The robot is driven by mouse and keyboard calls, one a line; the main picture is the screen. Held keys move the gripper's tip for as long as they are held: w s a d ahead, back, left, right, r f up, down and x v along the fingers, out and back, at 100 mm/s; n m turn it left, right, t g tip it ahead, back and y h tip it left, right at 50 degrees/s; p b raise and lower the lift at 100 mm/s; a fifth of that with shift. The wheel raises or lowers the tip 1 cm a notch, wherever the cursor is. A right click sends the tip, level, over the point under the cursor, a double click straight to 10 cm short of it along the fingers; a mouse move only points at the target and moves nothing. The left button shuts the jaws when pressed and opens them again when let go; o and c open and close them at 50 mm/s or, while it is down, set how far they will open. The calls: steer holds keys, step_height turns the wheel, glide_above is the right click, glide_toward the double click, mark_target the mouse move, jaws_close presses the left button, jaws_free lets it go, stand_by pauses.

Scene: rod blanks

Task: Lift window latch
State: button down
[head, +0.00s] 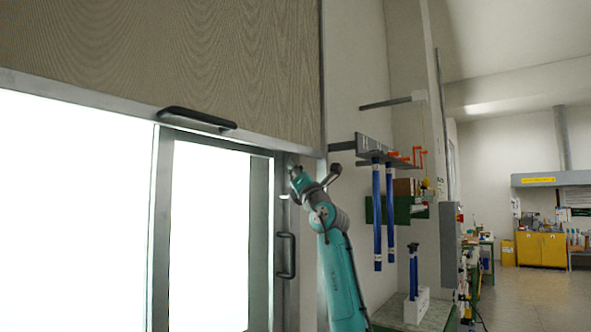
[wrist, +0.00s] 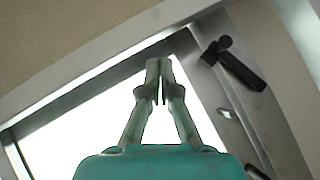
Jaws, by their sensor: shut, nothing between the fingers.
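The window latch (wrist: 238,66) is a dark lever with a rounded knob end, mounted on the grey metal frame in the wrist view. It lies to the right of my gripper (wrist: 158,68), and its lever slants down to the right. My gripper's two fingers are together and empty, pointing at the upper corner of the bright pane, with a visible gap in the picture between them and the latch. In the head view my teal arm reaches up to the frame's right side; I cannot make out the latch there.
A dark pull handle (head: 287,255) is on the frame below my wrist. A patterned shutter (head: 200,60) with a black grip (head: 197,118) hangs above the window (head: 209,235). Blue rods (head: 377,215) hang from a wall rack to the right of my arm. Floor is clear at far right.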

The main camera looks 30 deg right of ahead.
steer(key=shift+s+a+f, duration=0.1)
steer(key=shift+s+a, duration=0.2)
steer(key=shift+s, duration=0.35)
steer(key=shift+s+a+f, duration=0.1)
steer(key=shift+s+a, duration=0.15)
steer(key=shift+s, duration=0.35)
steer(key=shift+s+a+f, duration=0.1)
steer(key=shift+s+a, duration=0.2)
steer(key=shift+s, duration=0.35)
